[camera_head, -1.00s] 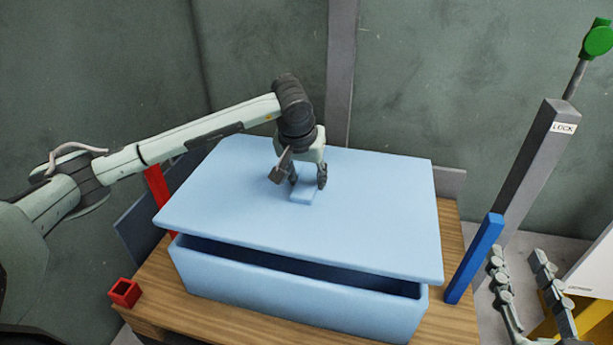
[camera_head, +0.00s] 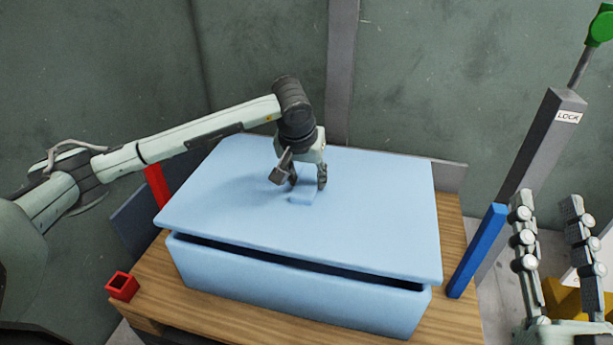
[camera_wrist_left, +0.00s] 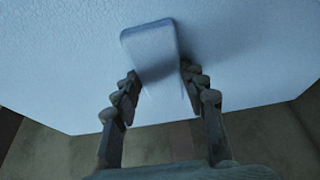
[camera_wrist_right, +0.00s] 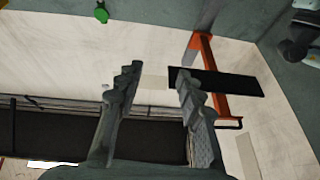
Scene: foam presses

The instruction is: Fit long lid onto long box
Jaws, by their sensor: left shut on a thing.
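The long lid (camera_head: 240,205) is a wide light blue slab lying over the long box (camera_head: 290,287), with a dark gap along the box's front edge, widest toward the right. The lid looks slightly turned and raised relative to the box. My left gripper (camera_head: 308,182) is over the middle of the lid, shut on the lid's raised handle block (camera_head: 303,199). In the left wrist view the handle block (camera_wrist_left: 150,48) stands between the two fingers. My right gripper (camera_head: 550,225) is at the right, away from the box, with its fingers apart; in the right wrist view (camera_wrist_right: 158,85) nothing is between them.
The box stands on a wooden table (camera_head: 460,235). A red square tube (camera_head: 122,287) stands at the front left, a red post (camera_head: 157,187) at the back left. A blue post (camera_head: 477,252) and a grey LOCK lever (camera_head: 545,140) stand on the right.

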